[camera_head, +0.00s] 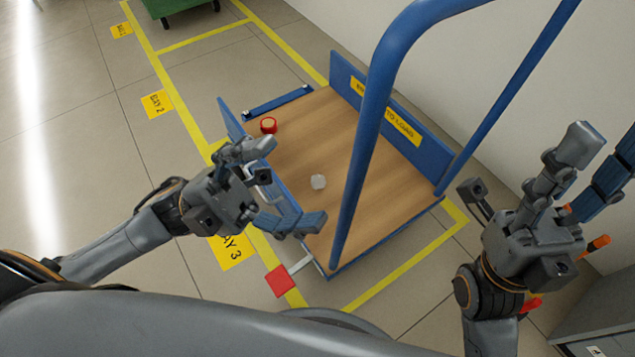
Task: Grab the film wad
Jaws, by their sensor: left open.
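The film wad (318,181) is a small, whitish, crumpled lump on the wooden deck of a blue platform cart (365,190). My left gripper (290,187) is open and empty, over the cart's left edge. Its fingers point right, toward the wad, with one finger above and one below the wad's level in the picture. The wad shows fully, apart from the fingers. My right gripper (603,142) is at the right, beyond the cart, with its fingers pointing up and spread apart. I see nothing between them.
The cart's blue handle (368,130) rises right of the wad. A red roll (268,125) lies at the deck's far left corner. Low blue boards edge the deck. A red pedal (279,282) sticks out in front. A grey cabinet (600,325) stands lower right.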

